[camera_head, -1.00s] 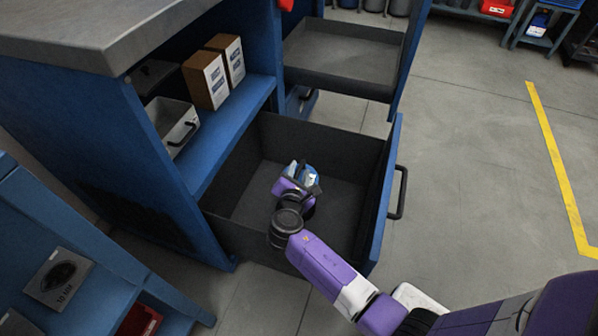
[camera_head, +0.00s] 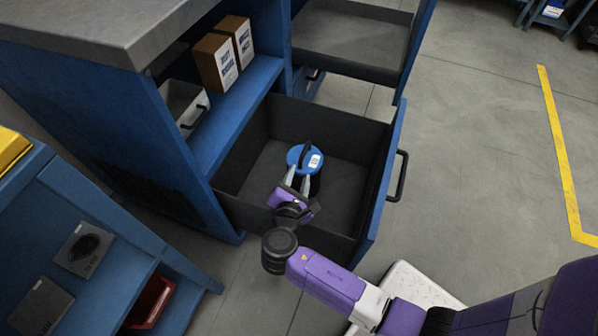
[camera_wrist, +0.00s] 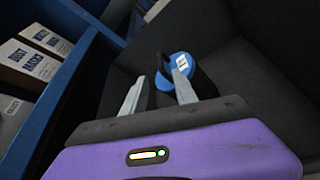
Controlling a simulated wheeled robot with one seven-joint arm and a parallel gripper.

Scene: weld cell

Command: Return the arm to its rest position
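My purple arm reaches from the lower right to the open drawer. My gripper (camera_head: 297,182) is over the drawer's near part, its two pale fingers apart. In the wrist view my gripper (camera_wrist: 157,85) shows a gap between the fingers with nothing held. A blue round-topped object (camera_head: 305,157) with a dark handle and a white label stands in the drawer just beyond the fingertips. It also shows in the wrist view (camera_wrist: 179,66), partly behind the right finger. I cannot tell the exact gap between fingers and object.
The open drawer (camera_head: 360,215) has a dark handle on its right front. Another tray-like drawer (camera_head: 350,45) is open behind. Two boxes (camera_head: 217,62) and a grey bin (camera_head: 184,104) sit on the cabinet shelf. A blue rack (camera_head: 110,225) stands lower left. Clear floor lies right.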

